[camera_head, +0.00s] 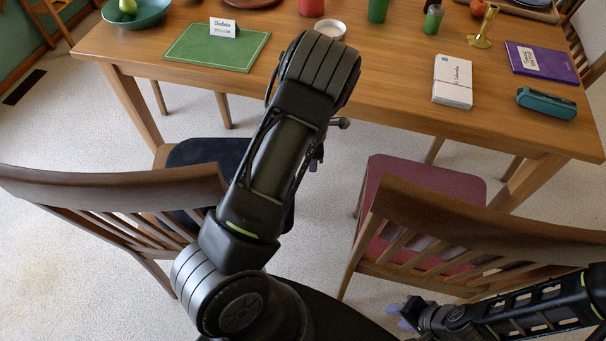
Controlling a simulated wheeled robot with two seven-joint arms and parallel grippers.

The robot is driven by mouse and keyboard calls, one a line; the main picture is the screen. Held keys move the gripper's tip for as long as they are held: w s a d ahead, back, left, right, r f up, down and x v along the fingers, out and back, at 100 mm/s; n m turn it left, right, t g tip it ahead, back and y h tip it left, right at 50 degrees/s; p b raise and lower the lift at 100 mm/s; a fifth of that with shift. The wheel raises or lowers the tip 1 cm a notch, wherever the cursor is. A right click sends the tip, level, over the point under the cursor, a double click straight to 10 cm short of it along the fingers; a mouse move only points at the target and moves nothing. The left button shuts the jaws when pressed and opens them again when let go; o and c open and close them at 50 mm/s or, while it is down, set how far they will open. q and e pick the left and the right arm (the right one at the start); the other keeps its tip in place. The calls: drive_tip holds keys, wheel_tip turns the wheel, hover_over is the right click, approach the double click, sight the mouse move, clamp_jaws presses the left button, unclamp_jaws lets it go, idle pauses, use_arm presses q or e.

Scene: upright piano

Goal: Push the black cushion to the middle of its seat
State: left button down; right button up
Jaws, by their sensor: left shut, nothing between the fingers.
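The black cushion (200,153) lies on the seat of the left wooden chair (130,180), at the near side of the table. My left arm crosses in front of it and the chair's backrest covers part of it, so its full outline and how it sits on the seat are hidden. My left gripper (314,163) shows only as a small part behind the arm, to the right of the cushion; it is shut and empty. My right gripper (398,314) is low in the view, by the right chair's backrest and far from the black cushion; its fingers are too small to judge.
The right chair (450,220) has a maroon cushion (425,178). The wooden table (390,80) spans the back, with a green placemat (215,48), white envelopes (452,82), a teal case (546,103) and a purple book (540,62). Carpet is clear between the chairs.

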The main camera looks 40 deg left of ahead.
use_arm(q)
drive_tip(key=s+a+f, duration=0.2)
drive_tip(key=a+f, duration=0.1)
drive_tip(key=f, duration=0.6)
drive_tip(key=shift+s+a+f, duration=0.15)
drive_tip(key=shift+s+f, duration=0.05)
drive_tip(key=shift+f, duration=0.2)
